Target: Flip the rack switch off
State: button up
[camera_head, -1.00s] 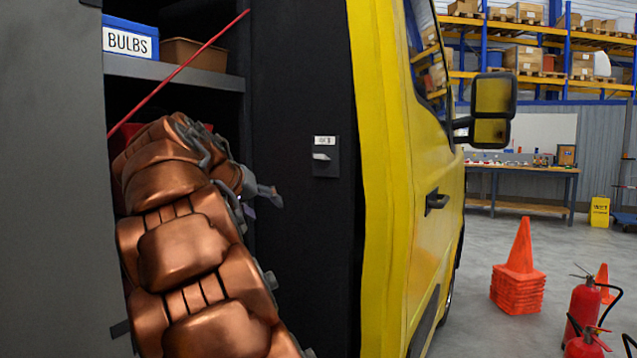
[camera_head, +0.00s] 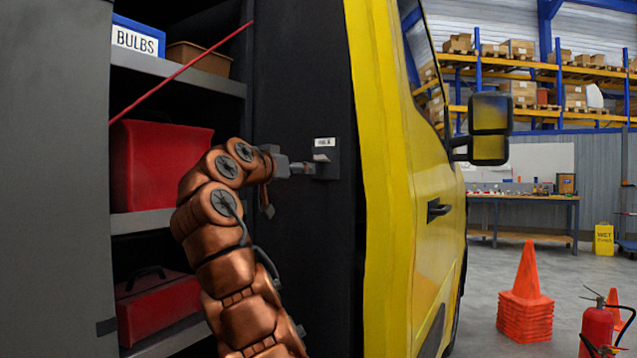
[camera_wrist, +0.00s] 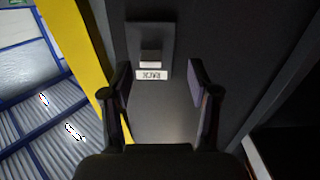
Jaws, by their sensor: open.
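The rack switch (camera_head: 323,157) is a light lever on a dark plate with a white label, on the dark panel beside the yellow van body. It also shows in the wrist view (camera_wrist: 150,59), upside down, just beyond the fingertips. My gripper (camera_head: 308,169) is at the lower left of the switch plate, close to it. In the wrist view my gripper's two fingers (camera_wrist: 159,88) are apart with nothing between them. The switch lever lies ahead of the gap, toward its left side. I cannot tell whether a finger touches the plate.
Left of the panel is a shelf rack with a blue BULBS bin (camera_head: 135,40), a brown bin (camera_head: 198,59) and red cases (camera_head: 160,165). A red bar (camera_head: 180,73) slants across the opening. Orange cones (camera_head: 526,300) and a red extinguisher (camera_head: 597,328) stand on the floor at right.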

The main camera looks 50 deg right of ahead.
aim_at(321, 170)
jog(key=shift+m, duration=0.4)
jog(key=d, duration=0.2)
jog(key=d+p, duration=0.1)
jog(key=d, duration=0.1)
jog(key=d+p, duration=0.1)
jog(key=d, duration=0.2)
jog(key=shift+s, duration=0.25)
jog(key=shift+d, duration=0.75)
jog(key=shift+f, duration=0.1)
